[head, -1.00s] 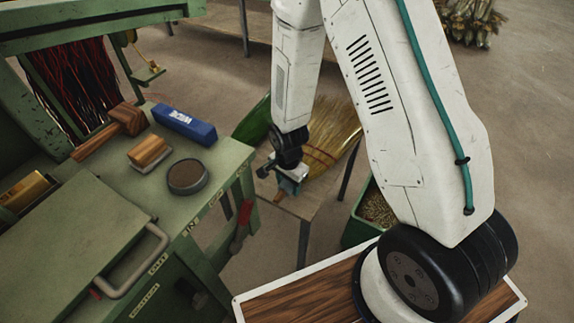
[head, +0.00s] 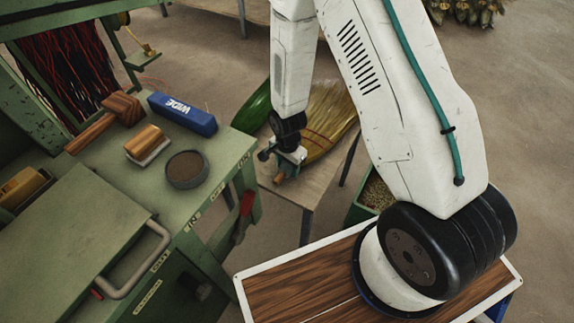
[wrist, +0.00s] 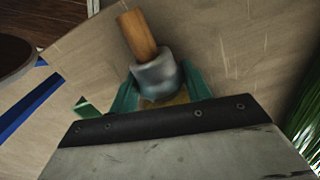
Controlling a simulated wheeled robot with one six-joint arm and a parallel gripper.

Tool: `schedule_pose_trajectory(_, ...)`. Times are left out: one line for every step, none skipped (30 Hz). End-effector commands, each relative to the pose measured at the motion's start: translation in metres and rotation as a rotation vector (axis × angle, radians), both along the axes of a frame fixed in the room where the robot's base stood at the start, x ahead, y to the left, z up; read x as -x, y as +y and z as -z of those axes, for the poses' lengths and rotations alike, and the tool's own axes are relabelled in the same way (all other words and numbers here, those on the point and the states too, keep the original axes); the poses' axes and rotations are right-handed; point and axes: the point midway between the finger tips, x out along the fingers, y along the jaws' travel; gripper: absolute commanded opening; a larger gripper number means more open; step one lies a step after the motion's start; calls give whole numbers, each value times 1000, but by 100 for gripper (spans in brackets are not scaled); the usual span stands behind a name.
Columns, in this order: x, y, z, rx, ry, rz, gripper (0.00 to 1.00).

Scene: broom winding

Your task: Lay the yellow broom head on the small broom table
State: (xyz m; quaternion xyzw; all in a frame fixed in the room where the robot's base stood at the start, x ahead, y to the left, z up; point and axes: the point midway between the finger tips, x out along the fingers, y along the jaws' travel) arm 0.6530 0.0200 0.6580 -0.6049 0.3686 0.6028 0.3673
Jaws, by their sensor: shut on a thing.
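The yellow broom head (head: 330,122) is in the head view, with its straw fanning up and to the right over the small broom table (head: 305,193). Its wooden stub and metal collar (wrist: 158,78) show in the wrist view. My gripper (head: 288,158) is shut on the neck of the broom head; its teal fingers (wrist: 160,95) lie on both sides of the collar. The table's pale top (wrist: 230,50) fills much of the wrist view beneath. Whether the straw touches the top cannot be told. My arm stands close beside part of the straw.
A green bench (head: 215,165) at left carries a blue box (head: 183,113), a wooden mallet (head: 122,108), a brush block (head: 147,143) and a round dark dish (head: 187,168). A green crate (head: 362,212) stands right of the small table. A green object (head: 252,108) shows behind it.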

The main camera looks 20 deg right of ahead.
Motion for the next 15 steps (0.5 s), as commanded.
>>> schedule_pose_trajectory(0, 1, 2, 0, 0, -1, 16)
schedule_pose_trajectory(0, 1, 3, 0, 0, -1, 16)
schedule_pose_trajectory(0, 1, 3, 0, 0, -1, 56)
schedule_pose_trajectory(0, 1, 3, 0, 0, -2, 65)
schedule_pose_trajectory(0, 1, 2, 0, 0, -2, 70)
schedule_pose_trajectory(0, 1, 2, 0, 0, -2, 70)
schedule_pose_trajectory(0, 2, 2, 0, 0, -2, 70)
schedule_pose_trajectory(0, 2, 2, 0, 0, -3, 70)
schedule_pose_trajectory(0, 2, 2, 0, 0, -3, 70)
schedule_pose_trajectory(0, 2, 2, 0, 0, -3, 70)
schedule_pose_trajectory(0, 2, 2, 0, 0, -3, 70)
schedule_pose_trajectory(0, 2, 2, 0, 0, -3, 70)
schedule_pose_trajectory(0, 2, 2, 0, 0, -3, 70)
schedule_pose_trajectory(0, 2, 1, 0, 0, -3, 70)
schedule_pose_trajectory(0, 2, -1, 0, 0, -3, 70)
